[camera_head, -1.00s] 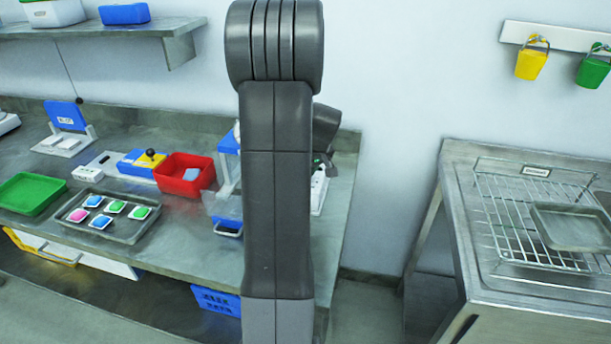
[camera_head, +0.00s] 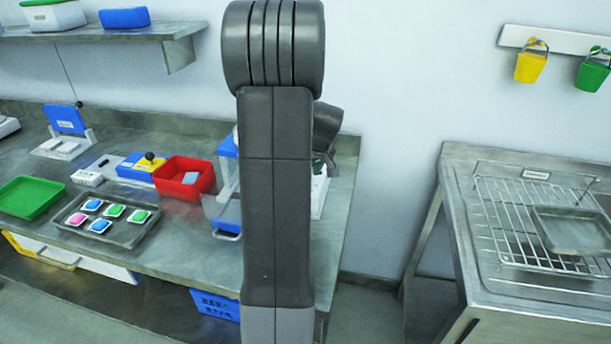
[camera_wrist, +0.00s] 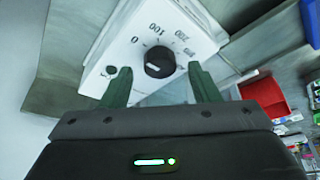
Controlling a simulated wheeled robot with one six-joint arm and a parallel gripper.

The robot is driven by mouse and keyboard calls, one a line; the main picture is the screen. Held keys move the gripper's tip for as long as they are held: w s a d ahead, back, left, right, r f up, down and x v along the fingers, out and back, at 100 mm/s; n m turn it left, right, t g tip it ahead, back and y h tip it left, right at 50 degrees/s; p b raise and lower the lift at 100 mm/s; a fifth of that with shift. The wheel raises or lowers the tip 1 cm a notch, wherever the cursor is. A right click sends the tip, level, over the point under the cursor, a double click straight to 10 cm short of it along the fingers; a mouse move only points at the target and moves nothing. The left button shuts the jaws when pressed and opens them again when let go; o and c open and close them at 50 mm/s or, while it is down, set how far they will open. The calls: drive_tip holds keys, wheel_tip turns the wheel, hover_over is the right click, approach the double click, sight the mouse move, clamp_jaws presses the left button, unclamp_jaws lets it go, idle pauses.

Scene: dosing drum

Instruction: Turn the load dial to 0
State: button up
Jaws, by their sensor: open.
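The load dial (camera_wrist: 158,62) is a round black knob with a short white mark on a white panel (camera_wrist: 112,55) printed 0, 100, 200 and a further, partly readable number. In the wrist view its white mark lies to the left of the knob's middle, below the printed 0; the exact reading is hard to tell. My gripper (camera_wrist: 159,76) is open, its two green fingers on either side of the dial with gaps to it. In the head view my arm hides the dial and most of its machine; a white part (camera_head: 319,192) shows at the arm's right.
A red bin (camera_head: 185,178) and a tray of coloured pods (camera_head: 125,236) stand left of my arm on the bench. A green tray (camera_head: 30,198) lies further left. A steel table with a wire rack (camera_head: 510,225) stands at the right, across a gap.

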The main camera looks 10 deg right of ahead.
drive_tip(key=v, duration=1.2)
drive_tip(key=shift+s+b, duration=0.15)
drive_tip(key=shift+b, duration=0.3)
drive_tip(key=p+x, duration=0.1)
drive_tip(key=x, duration=1.2)
drive_tip(key=shift+w+f, duration=0.25)
drive_tip(key=shift+f, duration=0.05)
